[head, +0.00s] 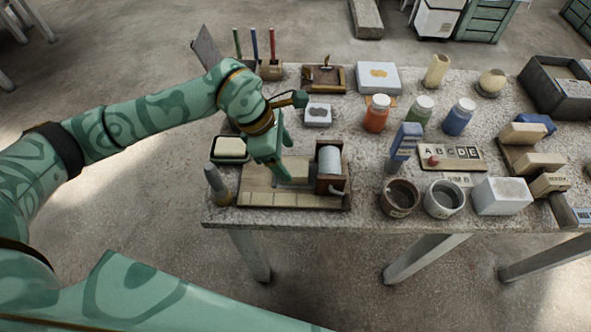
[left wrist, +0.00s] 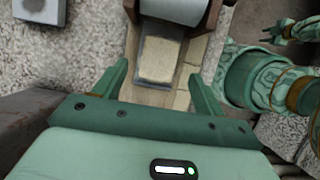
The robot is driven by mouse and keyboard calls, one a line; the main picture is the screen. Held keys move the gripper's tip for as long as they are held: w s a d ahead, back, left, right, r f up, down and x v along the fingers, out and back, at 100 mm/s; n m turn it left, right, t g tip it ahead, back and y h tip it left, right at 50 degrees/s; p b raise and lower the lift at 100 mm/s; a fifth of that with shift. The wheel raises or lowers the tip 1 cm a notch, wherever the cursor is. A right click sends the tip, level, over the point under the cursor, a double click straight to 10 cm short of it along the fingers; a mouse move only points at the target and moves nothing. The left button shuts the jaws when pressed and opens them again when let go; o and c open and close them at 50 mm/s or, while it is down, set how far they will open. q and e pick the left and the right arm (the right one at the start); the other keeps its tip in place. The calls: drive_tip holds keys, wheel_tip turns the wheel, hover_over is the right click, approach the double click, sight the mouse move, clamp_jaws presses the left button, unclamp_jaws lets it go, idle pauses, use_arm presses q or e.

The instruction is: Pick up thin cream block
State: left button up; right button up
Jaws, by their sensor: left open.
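The thin cream block (left wrist: 158,62) lies flat on a grey patch in the wooden tray, in the left wrist view. In the head view the cream block (head: 298,168) shows partly beside my gripper, which hides the rest. My left gripper (head: 276,172) points down over the tray (head: 257,181). In the left wrist view the two fingers of the left gripper (left wrist: 162,88) are spread apart and empty, with the block ahead in the gap between them. My right gripper (left wrist: 279,31) appears small at the upper right of the left wrist view; its jaw state is unclear.
A grey roller in a wooden frame (head: 330,163) stands just right of the block. Several cream tiles (head: 290,200) line the tray's front edge. A dark dish with a pale block (head: 231,147) sits left, near a grey upright tool (head: 216,184). Jars (head: 377,114) stand farther right.

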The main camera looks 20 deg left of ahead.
sight(294, 167)
use_arm(q)
drive_tip(key=b+x, duration=0.1)
drive_tip(key=x, duration=0.4)
drive_tip(key=shift+w+a, duration=0.1)
drive_tip(key=shift+r, duration=0.1)
drive_tip(key=c, duration=1.2)
drive_tip(key=shift+r, duration=0.1)
